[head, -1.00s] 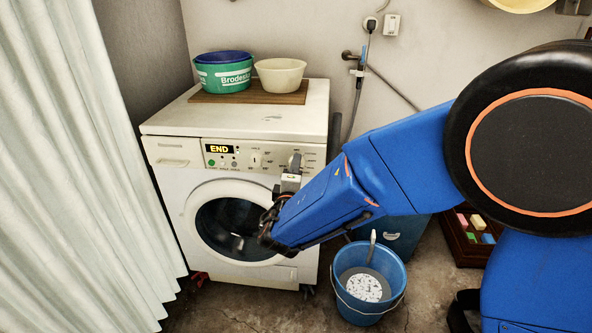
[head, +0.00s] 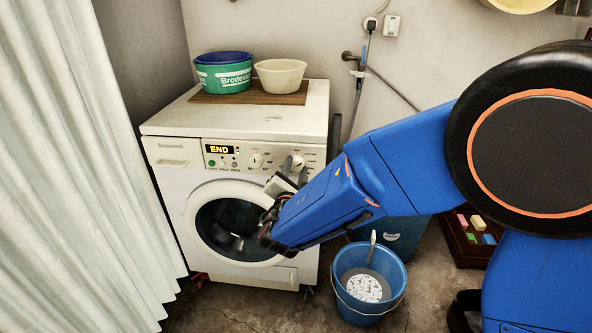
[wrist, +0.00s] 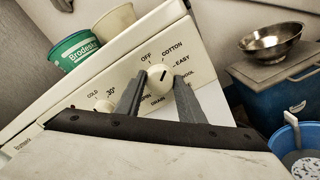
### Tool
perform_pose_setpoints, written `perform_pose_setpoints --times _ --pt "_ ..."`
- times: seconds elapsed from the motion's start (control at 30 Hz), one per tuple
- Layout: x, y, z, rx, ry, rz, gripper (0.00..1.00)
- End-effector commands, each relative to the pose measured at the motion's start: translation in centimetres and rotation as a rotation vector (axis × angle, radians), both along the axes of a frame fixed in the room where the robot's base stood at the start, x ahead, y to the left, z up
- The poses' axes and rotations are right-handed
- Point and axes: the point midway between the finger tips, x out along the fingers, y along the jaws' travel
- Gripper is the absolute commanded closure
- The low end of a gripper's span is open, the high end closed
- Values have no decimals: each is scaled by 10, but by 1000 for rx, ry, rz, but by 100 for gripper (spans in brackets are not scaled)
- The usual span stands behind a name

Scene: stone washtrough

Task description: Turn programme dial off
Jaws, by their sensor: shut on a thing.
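The programme dial (wrist: 158,77) is a round white knob with a short dark mark. It sits at the right of the washing machine's control panel, and also shows in the head view (head: 298,161). My gripper (wrist: 160,92) is shut on it, with one grey finger on each side. Labels OFF, COTTON and EASY are readable around the dial; others are partly hidden by the fingers. The mark seems to slant up and right in the wrist view; its exact setting is unclear. The display (head: 220,149) reads END. In the head view my gripper is tilted.
A second dial (head: 255,160) is left of the programme dial. A green tub (head: 222,76) and a cream bowl (head: 280,75) stand on a board on the machine. A blue bucket (head: 368,285) stands on the floor at right. A pale curtain (head: 75,170) hangs at left.

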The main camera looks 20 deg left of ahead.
Motion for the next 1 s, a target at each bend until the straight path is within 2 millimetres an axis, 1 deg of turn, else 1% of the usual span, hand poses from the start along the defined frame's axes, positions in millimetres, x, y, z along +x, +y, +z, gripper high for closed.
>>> perform_pose_setpoints --times 0.6,0.8,1.0 --pt "-1 1 0 -562 -134 0 87" --pt "-1 1 0 -714 -170 1 87" --pt "-1 1 0 -823 -196 1 87"
